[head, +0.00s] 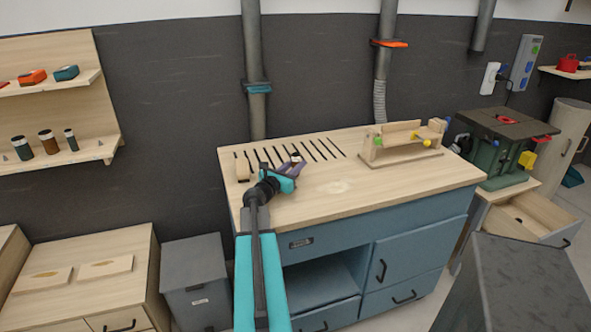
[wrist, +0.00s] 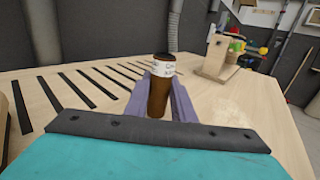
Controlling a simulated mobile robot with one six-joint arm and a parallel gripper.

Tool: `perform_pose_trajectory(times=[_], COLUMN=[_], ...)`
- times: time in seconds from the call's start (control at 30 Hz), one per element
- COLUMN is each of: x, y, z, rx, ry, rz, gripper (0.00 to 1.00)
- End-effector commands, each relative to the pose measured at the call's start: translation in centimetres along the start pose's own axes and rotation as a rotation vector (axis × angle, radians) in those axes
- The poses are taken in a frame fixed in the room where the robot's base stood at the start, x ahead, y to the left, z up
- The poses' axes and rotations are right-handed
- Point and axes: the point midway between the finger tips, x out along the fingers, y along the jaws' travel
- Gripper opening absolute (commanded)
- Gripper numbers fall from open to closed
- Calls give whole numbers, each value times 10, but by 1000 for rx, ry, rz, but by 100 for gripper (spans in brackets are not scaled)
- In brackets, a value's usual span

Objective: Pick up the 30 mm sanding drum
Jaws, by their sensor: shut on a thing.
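A brown sanding drum (wrist: 158,96) with a white printed band near its top stands upright between the two purple fingers of my gripper (wrist: 161,100) in the wrist view. The fingers are shut on its sides. The print on the band is too small to read. In the head view the drum (head: 295,158) shows small at my gripper (head: 289,170), over the slotted left part of the wooden bench top (head: 400,188). I cannot tell whether its base touches the bench.
A wooden block (head: 243,168) stands left of my gripper. A wooden jig (head: 402,146) with yellow knobs is at the bench's back right. Several other drums (head: 48,142) stand on a wall shelf at left. The bench's right front is clear.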

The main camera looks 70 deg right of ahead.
Motion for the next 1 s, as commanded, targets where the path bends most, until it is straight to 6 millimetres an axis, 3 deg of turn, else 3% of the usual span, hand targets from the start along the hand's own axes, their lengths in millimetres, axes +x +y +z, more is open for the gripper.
perform_pose_trajectory(times=[0.17,0.7,1.0], x=[0,-54,-70], y=[0,-34,-44], z=[20,24,30], rx=[3,1,0], ry=[-2,0,1], rz=[0,1,0], gripper=[0,0,0])
